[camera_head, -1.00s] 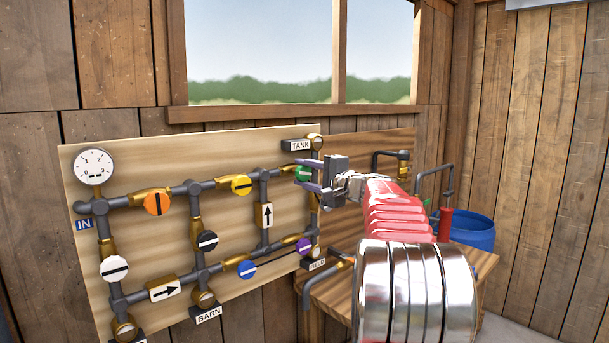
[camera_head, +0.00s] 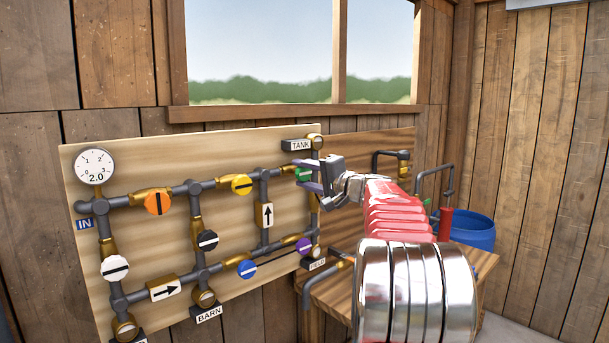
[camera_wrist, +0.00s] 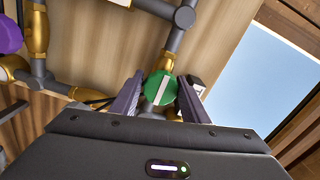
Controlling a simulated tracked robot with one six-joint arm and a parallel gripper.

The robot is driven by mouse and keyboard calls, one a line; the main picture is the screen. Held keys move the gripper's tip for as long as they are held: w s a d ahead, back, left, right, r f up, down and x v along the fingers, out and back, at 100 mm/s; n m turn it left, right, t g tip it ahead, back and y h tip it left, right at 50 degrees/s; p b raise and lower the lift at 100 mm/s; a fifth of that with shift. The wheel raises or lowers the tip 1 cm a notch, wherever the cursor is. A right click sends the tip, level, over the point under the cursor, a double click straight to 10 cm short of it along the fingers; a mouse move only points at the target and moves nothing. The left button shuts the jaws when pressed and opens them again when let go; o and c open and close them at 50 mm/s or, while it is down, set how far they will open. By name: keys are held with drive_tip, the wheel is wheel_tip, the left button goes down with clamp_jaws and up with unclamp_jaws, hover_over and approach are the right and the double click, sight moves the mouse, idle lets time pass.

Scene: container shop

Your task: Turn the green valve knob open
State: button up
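The green valve knob (camera_head: 303,174) is on the pipe board's right side, below the TANK label (camera_head: 297,144). It also shows in the wrist view (camera_wrist: 155,87), with a pale stripe running diagonally across its face. My gripper (camera_head: 307,175) is at the knob, one purple finger above it and one below in the head view. The exact contact is partly hidden by the fingers. The round gauge (camera_head: 94,167) shows 2.0.
A yellow knob (camera_head: 241,185) is left of the green one, and a purple knob (camera_head: 304,246) is below it. Orange (camera_head: 158,203), black, white and blue knobs are farther left. A wooden bench (camera_head: 330,306) and a blue barrel (camera_head: 472,232) stand at right.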

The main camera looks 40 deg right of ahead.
drive_tip(key=o, duration=0.4)
drive_tip(key=s, duration=1.3)
drive_tip(key=shift+s+d, duration=0.2)
drive_tip(key=shift+s, duration=0.15)
